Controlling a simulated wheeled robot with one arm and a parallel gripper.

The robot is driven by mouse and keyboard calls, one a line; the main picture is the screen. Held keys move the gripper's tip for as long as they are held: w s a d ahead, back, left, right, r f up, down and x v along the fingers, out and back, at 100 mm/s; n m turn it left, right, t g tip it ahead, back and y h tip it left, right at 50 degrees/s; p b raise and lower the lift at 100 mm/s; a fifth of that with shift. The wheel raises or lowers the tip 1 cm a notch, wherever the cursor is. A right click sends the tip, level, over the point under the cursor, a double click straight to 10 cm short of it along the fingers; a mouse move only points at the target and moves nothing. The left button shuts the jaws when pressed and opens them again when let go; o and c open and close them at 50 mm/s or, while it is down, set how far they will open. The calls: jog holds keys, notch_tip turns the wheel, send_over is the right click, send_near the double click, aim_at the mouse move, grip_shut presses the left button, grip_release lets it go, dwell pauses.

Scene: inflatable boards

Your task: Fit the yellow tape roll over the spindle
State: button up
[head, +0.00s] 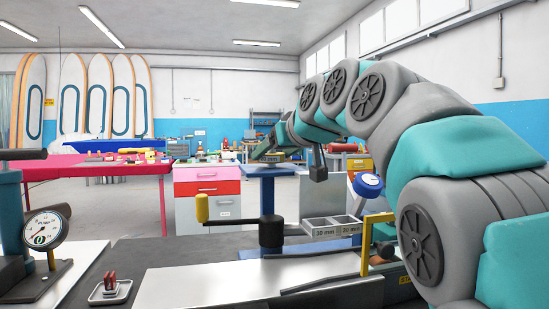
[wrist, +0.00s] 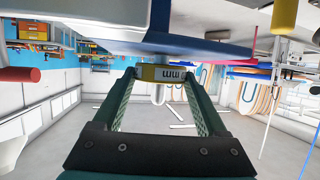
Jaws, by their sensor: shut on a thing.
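My gripper (head: 271,155) is far across the room, above a blue-topped stand (head: 282,171). The wrist view appears upside down. There my gripper (wrist: 164,73) is shut on the yellow tape roll (wrist: 172,75), which bears dark "mm" lettering. A white round-tipped spindle (wrist: 158,95) shows past the roll's lower picture edge. A dark base (wrist: 155,42) at the edge of the blue top lies on the roll's other side. The roll covers the spindle's middle; it looks around the spindle, but I cannot be certain. In the head view roll and spindle are too small to make out clearly.
A bench in front carries a pressure gauge (head: 43,230), a yellow-knobbed lever (head: 201,208) and a grey compartment tray (head: 332,232) with size labels. A pink table (head: 95,166) and a drawer cabinet (head: 207,188) stand behind. Surfboards lean on the back wall.

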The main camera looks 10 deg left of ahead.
jog(key=shift+f, duration=0.5)
jog(key=o, duration=1.3)
jog(key=b+v, duration=0.1)
jog(key=v, duration=1.1)
